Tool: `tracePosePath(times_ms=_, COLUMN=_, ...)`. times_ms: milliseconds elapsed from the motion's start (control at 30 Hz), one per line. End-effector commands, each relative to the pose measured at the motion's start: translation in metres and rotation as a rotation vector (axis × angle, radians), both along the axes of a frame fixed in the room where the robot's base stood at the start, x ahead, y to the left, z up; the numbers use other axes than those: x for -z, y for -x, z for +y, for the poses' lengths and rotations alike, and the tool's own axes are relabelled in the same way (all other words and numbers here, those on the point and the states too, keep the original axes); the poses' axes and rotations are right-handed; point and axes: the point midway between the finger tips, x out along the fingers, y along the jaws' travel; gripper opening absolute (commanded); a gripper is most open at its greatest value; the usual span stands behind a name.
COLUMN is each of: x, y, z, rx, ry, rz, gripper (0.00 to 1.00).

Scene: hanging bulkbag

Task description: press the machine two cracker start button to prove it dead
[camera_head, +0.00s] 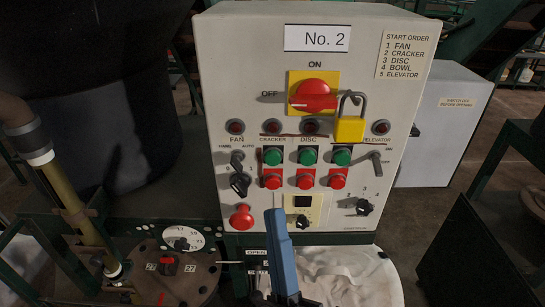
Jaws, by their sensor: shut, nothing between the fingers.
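The pale grey No. 2 control panel (215,60) stands in front of me. The cracker start button, a green button (272,156), sits under the CRACKER label, above a red button (272,181). Nothing covers it. The red isolator handle (313,95) on a yellow plate lies level, in line with the OFF mark. A yellow padlock (349,129) hangs at its right and hides part of the label row. My blue gripper (276,213) is shut and empty, pointing up in front of the panel's lower part. In the picture its tip is below the cracker buttons, apart from them.
Two more green buttons stand right of the cracker one. A round plate with a red switch (168,262) is at lower left, a pale bag (345,275) below the panel.

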Motion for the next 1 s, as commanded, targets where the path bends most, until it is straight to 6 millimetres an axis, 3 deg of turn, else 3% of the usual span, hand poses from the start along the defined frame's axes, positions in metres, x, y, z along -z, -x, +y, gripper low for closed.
tracePosePath(times_ms=600, x=0.002, y=-0.075, z=0.0, rx=-0.001, ry=0.001, rz=-0.002, gripper=0.0)
tracePosePath(times_ms=1000, x=-0.001, y=-0.084, z=0.0, rx=0.0, ry=0.0, rz=0.0, gripper=0.0)
